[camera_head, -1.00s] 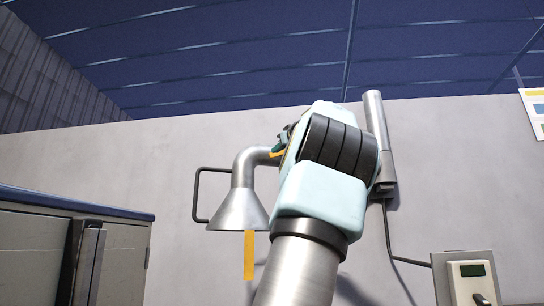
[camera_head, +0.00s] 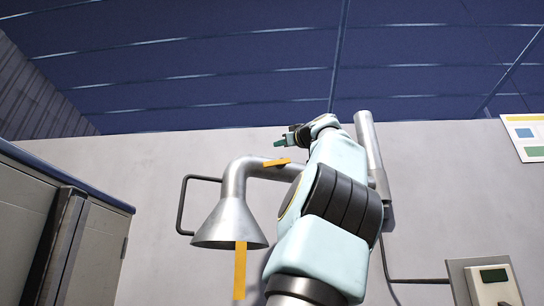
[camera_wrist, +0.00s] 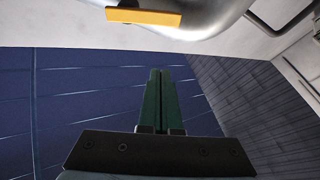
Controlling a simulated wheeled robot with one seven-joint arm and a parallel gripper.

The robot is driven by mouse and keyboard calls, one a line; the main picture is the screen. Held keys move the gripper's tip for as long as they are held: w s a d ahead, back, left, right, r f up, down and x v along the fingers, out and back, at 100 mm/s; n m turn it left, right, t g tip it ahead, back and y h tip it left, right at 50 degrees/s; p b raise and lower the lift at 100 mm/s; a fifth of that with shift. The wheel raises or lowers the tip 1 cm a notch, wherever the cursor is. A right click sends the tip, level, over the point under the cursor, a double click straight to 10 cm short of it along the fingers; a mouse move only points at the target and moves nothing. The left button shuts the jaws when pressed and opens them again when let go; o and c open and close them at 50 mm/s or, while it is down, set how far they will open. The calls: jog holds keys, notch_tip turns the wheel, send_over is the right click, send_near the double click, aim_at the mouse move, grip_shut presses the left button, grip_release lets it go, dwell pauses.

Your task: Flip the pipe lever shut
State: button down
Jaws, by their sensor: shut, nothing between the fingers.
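The grey metal pipe (camera_head: 240,172) curves out from the wall and ends in a downward funnel (camera_head: 230,222). A short orange lever (camera_head: 277,162) sits on the pipe's upper horizontal run, lying nearly along it. In the wrist view the lever (camera_wrist: 143,17) shows as an orange bar at the top, against the pipe (camera_wrist: 205,18). My gripper (camera_head: 280,143) appears just above the lever in the head view, apart from it. Its green fingers (camera_wrist: 160,72) are closed together and empty. My arm hides the pipe's right end.
An orange strip (camera_head: 240,270) hangs below the funnel. A dark bracket handle (camera_head: 182,205) sits left of the pipe. An upright metal cylinder (camera_head: 369,150) is on the wall behind my arm. A cabinet (camera_head: 95,255) stands left and a wall box (camera_head: 492,285) lower right.

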notch_tip(320, 180, up, 3)
jog(key=p, duration=0.8)
send_over(275, 164)
jog(key=s+a, duration=0.2)
jog(key=s, duration=0.2)
jog(key=shift+w+d+f+b, duration=0.1)
jog(key=shift+w+f+b, duration=0.15)
jog(key=shift+f, duration=0.4)
jog(key=shift+w+d+f+b, duration=0.1)
jog(key=shift+w+f+b, duration=0.15)
jog(key=shift+f, duration=0.35)
jog(key=shift+w+d+f+b, duration=0.1)
jog(key=shift+w+f+b, duration=0.15)
jog(key=shift+f, duration=0.4)
